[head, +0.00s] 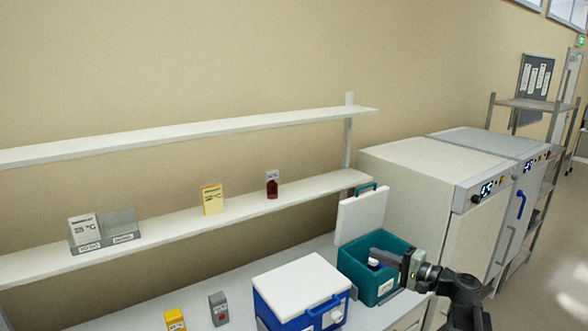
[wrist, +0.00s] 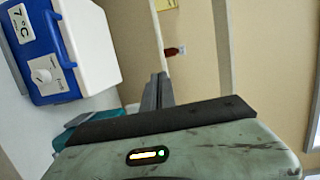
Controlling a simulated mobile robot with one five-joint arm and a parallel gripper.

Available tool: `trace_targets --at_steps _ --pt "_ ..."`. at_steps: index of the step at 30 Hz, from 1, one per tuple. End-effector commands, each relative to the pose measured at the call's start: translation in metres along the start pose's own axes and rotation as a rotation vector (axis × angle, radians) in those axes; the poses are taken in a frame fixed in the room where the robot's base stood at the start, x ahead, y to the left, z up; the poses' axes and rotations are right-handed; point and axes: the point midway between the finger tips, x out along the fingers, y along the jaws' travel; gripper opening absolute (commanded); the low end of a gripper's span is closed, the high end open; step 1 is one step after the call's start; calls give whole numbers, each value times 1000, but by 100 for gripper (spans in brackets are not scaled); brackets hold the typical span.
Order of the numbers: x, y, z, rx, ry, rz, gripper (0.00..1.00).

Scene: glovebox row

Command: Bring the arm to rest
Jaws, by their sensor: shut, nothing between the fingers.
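My gripper (head: 376,258) shows in the head view at the lower right, in front of and over the open teal cooler box (head: 364,287). In the wrist view my gripper (wrist: 157,88) has its fingers together with nothing between them. My dark arm reaches in from the bottom right. The teal box has its white lid (head: 361,214) raised, and a small bottle with a dark blue part (head: 374,264) shows inside, partly hidden by the gripper.
A shut blue and white cooler (head: 300,284) stands left of the teal box. Yellow (head: 175,320) and grey (head: 218,308) boxes are on the bench. The lower shelf (head: 150,235) holds a yellow box (head: 213,199) and a brown bottle (head: 272,187). White cabinets (head: 420,190) stand at right.

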Motion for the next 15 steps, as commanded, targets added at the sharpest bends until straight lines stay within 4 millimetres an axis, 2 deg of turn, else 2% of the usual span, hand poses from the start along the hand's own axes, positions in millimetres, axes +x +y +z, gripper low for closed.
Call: trace_targets --at_steps 1,5,8,9,11,12,14,15 --pt "17 16 17 -10 -36 27 0" --pt "61 61 70 -63 -151 154 0" --pt "91 117 126 -141 -274 322 0" --pt "98 142 150 -183 -328 405 0" --pt "101 183 182 -255 -408 546 0" --pt "97 211 200 -311 -461 655 0" --pt "80 249 217 -400 -529 833 0" --pt "65 267 219 -453 -558 946 0"
